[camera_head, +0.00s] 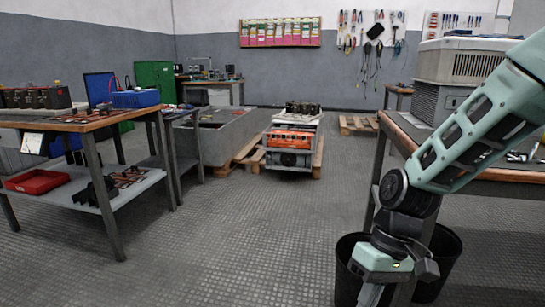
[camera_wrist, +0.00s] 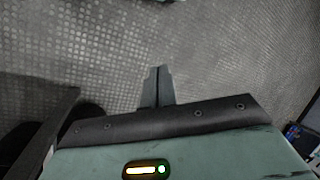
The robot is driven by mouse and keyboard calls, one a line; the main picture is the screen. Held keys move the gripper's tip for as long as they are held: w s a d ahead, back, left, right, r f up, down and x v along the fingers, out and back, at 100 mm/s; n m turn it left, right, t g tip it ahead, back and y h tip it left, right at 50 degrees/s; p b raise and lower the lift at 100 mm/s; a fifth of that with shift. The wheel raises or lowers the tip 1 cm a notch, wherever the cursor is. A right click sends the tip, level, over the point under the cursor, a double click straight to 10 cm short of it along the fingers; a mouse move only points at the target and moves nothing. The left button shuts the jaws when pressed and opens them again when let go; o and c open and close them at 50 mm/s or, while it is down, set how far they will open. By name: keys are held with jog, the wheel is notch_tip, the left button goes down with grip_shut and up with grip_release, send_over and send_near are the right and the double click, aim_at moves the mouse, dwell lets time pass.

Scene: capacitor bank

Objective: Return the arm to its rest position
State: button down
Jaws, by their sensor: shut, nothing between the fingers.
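My arm shows at the right of the head view, bent at the elbow with the forearm hanging down in front of the black bins. No object is near the fingertips.
A workbench (camera_head: 520,173) with a grey unit (camera_head: 465,60) stands behind my arm. Black bins (camera_head: 440,262) stand close to my forearm. A wooden table (camera_head: 90,120) is at left, and a pallet (camera_head: 240,155) with equipment is further back. The middle floor (camera_head: 240,240) is clear.

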jog(key=s+a+r+n+t+h+p, duration=0.25)
jog(key=s+r, duration=0.65)
jog(key=s, duration=0.6)
notch_tip(320, 180, up, 38)
jog(key=p, duration=3.7)
jog(key=shift+w+d+n+t+p, duration=0.15)
jog(key=shift+w+n+t+p, duration=0.2)
jog(key=shift+p, duration=0.05)
jog(key=shift+r+h, duration=0.1)
jog(key=shift+h, duration=0.15)
